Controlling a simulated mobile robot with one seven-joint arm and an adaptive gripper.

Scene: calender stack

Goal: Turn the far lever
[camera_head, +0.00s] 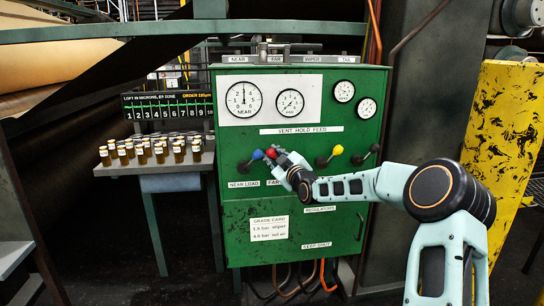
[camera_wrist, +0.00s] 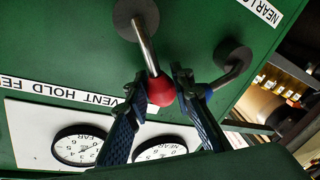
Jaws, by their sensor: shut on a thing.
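The far lever is a metal rod with a red knob (camera_head: 270,153) on the green panel (camera_head: 229,218), above a label of which "FAR" shows. My gripper (camera_head: 277,158) reaches it from the right and hides part of the lever's mount. In the wrist view the red knob (camera_wrist: 161,91) sits between my two fingers (camera_wrist: 159,84), which are shut on it. The rod runs from a round grey plate on the panel to the knob. The near lever, with a blue knob (camera_head: 257,154), is just left; its knob (camera_wrist: 208,92) shows behind a finger in the wrist view.
A yellow-knobbed lever (camera_head: 338,150) and a black-knobbed lever (camera_head: 374,148) stand right of my gripper, partly above my forearm. Gauges (camera_head: 243,99) are above. A shelf of small bottles (camera_head: 160,152) is at left. A yellow, chipped post (camera_head: 500,130) is at right.

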